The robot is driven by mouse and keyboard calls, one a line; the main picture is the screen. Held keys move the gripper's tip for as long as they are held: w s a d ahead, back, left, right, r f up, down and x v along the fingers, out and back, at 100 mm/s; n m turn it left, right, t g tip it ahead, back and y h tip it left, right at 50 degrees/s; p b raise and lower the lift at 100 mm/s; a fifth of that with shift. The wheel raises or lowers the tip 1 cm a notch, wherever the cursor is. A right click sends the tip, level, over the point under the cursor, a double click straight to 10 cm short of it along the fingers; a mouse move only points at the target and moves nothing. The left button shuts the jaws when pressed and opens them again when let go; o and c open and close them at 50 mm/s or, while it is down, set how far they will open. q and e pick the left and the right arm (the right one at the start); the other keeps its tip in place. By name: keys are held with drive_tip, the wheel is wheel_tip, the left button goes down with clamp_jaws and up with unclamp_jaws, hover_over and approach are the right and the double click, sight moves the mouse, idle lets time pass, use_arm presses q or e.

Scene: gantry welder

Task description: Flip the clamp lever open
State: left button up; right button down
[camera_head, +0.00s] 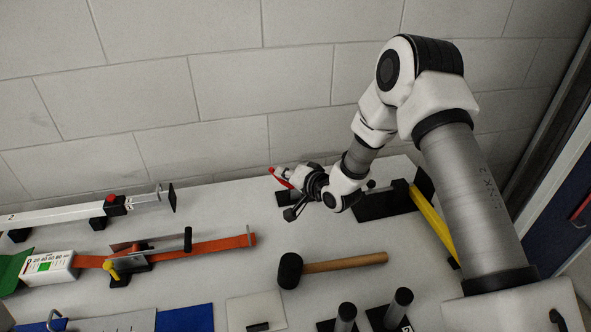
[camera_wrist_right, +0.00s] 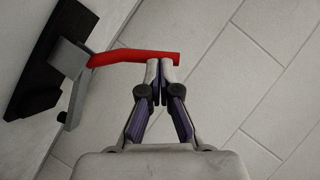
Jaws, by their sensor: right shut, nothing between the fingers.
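The clamp has a red lever (camera_head: 281,177) and stands at the back of the table, partly hidden behind my right gripper (camera_head: 298,180). In the right wrist view the red lever (camera_wrist_right: 130,56) runs sideways from a grey metal arm (camera_wrist_right: 72,75) on a black base (camera_wrist_right: 40,65). My right gripper (camera_wrist_right: 166,66) is shut, with its fingertips together at the free end of the lever. The fingertips overlap the lever's tip in the picture; I cannot tell whether they touch it. Nothing is held between them. My left gripper is not in view.
A mallet (camera_head: 340,262) lies in front of the gripper. An orange strap (camera_head: 215,246), a long white rail tool (camera_head: 70,213) and a yellow-handled tool (camera_head: 433,222) lie around. The block wall (camera_head: 230,90) rises close behind the clamp. Dark pegs (camera_head: 400,303) stand at the front.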

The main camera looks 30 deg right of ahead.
drive_tip(key=a+f+n+h, duration=0.1)
drive_tip(key=a+f+n+g+h, duration=0.1)
drive_tip(key=a, duration=0.1)
drive_tip(key=shift+w+n+b, duration=0.3)
drive_tip(key=shift+w+b, duration=0.05)
drive_tip(key=shift+w, duration=0.05)
drive_tip(key=shift+w+a+f+n+g+h, duration=0.1)
drive_tip(key=shift+a+f+n+g+h, duration=0.2)
drive_tip(key=shift+f+n+g+h, duration=0.15)
drive_tip(key=shift+a+f+b, duration=0.2)
drive_tip(key=shift+f+b, duration=0.1)
drive_tip(key=shift+b, duration=0.25)
